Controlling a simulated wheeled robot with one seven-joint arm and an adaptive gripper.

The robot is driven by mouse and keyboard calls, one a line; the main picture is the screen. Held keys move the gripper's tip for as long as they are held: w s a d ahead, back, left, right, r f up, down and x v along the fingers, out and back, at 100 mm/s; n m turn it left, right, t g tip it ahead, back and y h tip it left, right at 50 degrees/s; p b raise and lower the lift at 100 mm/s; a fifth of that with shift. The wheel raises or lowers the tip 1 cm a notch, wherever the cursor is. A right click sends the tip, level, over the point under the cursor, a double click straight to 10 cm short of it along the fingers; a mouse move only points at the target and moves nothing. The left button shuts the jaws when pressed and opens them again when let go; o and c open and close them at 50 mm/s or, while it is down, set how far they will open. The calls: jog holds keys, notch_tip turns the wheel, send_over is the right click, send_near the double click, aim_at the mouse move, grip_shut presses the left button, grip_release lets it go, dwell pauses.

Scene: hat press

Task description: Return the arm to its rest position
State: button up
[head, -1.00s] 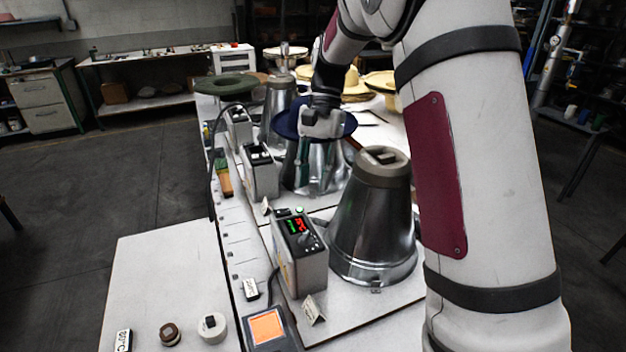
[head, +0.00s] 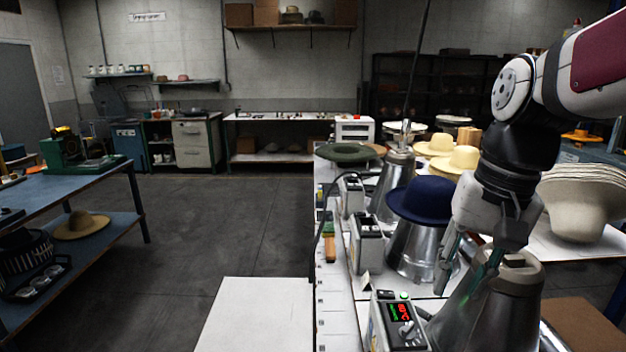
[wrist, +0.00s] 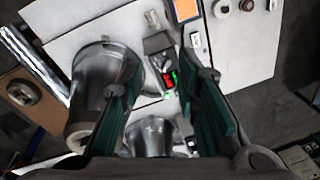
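My arm (head: 513,150) reaches in from the upper right of the head view and bends down at the wrist. My gripper (head: 462,278) points downward beside and in front of the nearest metal cone (head: 490,310), with its fingers apart and nothing between them. In the wrist view my gripper (wrist: 150,55) also shows two spread green-padded fingers with a gap between them. The same near cone (wrist: 90,90) is left of the fingers there, and a control box (wrist: 163,65) with a lit display shows in the gap. I cannot tell whether the gripper touches the cone.
A navy hat (head: 423,199) sits on the second cone (head: 412,250). A green hat (head: 347,153) is farther back, and pale stacked hats (head: 583,195) stand at the right. A blue bench (head: 60,195) is at the left. The floor (head: 215,220) between is clear.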

jog(key=s+f+n+t+h, duration=0.1)
jog(key=s+n+t, duration=0.2)
jog(key=s, duration=0.8)
jog(key=shift+a+f+n+t, duration=0.3)
jog(key=shift+f+n+t, duration=0.1)
jog(key=shift+n, duration=0.1)
jog(key=shift+s, duration=0.15)
dwell(0.6)
